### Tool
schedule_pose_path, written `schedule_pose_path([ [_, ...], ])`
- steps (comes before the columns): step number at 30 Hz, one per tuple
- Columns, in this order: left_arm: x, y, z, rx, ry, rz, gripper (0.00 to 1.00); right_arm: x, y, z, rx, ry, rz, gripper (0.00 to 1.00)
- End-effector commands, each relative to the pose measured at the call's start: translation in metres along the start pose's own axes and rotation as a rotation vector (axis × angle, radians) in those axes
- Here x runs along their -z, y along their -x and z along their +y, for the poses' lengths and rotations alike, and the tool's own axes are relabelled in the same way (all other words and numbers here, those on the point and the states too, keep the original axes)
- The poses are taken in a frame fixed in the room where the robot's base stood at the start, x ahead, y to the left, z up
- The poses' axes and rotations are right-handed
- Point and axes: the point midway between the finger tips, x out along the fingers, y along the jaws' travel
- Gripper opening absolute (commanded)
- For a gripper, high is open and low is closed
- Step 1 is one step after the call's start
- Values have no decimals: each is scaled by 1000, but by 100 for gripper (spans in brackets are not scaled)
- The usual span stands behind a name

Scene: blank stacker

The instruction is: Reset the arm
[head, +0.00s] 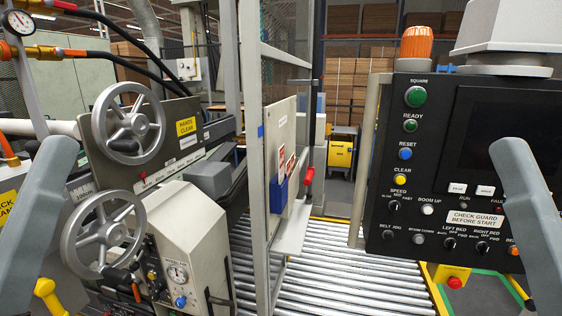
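A grey link of my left arm (45,195) rises at the left edge, and a grey link of my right arm (530,215) rises at the right edge, in front of the control panel. Neither gripper shows in the head view, so whether they are open or shut is hidden. The black control panel (430,165) stands at the right. Its blue button (405,154) sits under the label RESET. Above it are green buttons marked READY (410,125) and SQUARE (415,97). A yellow button marked CLEAR (400,180) is below.
A roller conveyor (330,270) runs through the lower middle. A mesh guard frame (262,120) stands at its left. Machinery with two grey handwheels (128,123) fills the left. An orange beacon (416,44) tops the panel. A red push button (455,282) is below it.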

Motion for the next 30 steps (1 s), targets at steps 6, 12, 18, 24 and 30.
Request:
schedule_pose_path([
  [6, 81, -89, -1, 2, -3, -1, 74, 81, -89, 0, 0, 0, -2, 100],
  [12, 148, -163, -1, 3, -5, -1, 74, 149, -162, 1, 0, 0, -2, 100],
  [18, 203, -222, -1, 3, -5, -2, 74, 203, -222, 1, 0, 0, -2, 100],
  [24, 219, -240, -1, 3, -5, -2, 74, 219, -240, 1, 0, 0, -2, 100],
  [30, 216, -237, -2, 3, -6, -2, 74, 216, -236, 1, 0, 0, -3, 100],
])
